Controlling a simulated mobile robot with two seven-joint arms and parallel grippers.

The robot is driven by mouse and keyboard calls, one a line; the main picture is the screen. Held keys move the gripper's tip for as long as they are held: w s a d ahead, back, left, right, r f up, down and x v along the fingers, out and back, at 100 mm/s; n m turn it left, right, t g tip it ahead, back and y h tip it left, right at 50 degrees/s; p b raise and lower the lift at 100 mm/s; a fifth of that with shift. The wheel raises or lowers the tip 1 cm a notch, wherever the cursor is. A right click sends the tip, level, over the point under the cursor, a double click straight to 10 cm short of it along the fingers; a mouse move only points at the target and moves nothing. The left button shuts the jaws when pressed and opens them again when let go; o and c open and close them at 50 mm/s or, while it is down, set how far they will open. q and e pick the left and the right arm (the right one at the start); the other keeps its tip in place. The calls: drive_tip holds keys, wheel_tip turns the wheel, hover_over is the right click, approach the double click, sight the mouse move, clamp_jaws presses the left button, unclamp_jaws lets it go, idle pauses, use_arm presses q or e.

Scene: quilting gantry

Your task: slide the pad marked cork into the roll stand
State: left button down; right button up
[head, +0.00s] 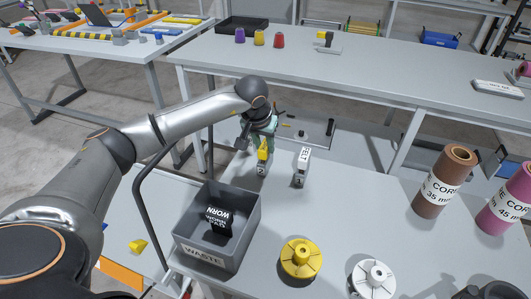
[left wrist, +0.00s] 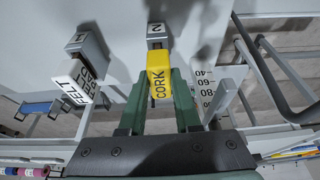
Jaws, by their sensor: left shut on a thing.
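The yellow pad marked CORK (left wrist: 158,78) is between the green fingers of my left gripper (left wrist: 158,100), which is shut on it. In the head view my left gripper (head: 260,138) hides part of the yellow pad (head: 263,152). The pad's far end lines up with a grey holder marked 2 (left wrist: 156,36), which also shows in the head view (head: 261,170). I cannot tell whether they touch or how deep the pad sits. The holder seems part of the roll stand. A white FELT pad (left wrist: 72,84) sits at the holder marked 1 (left wrist: 90,45). My right gripper is out of view.
A grey WASTE bin (head: 188,240) holds black WORN pads (head: 217,222). Yellow (head: 300,258) and white (head: 372,280) flanged hubs stand right of it. Brown (head: 445,180) and magenta (head: 507,200) rolls stand at the right. A dark bent rail (head: 140,190) runs beside my left arm.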

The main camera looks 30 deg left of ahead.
use_arm(q)
drive_tip(key=shift+r, duration=0.15)
drive_tip(key=shift+r+p, duration=1)
drive_tip(key=shift+r, duration=0.25)
drive_tip(key=shift+r+p, duration=0.65)
drive_tip(key=shift+r, duration=0.2)
drive_tip(key=shift+r+p, duration=0.45)
drive_tip(key=shift+r, duration=0.2)
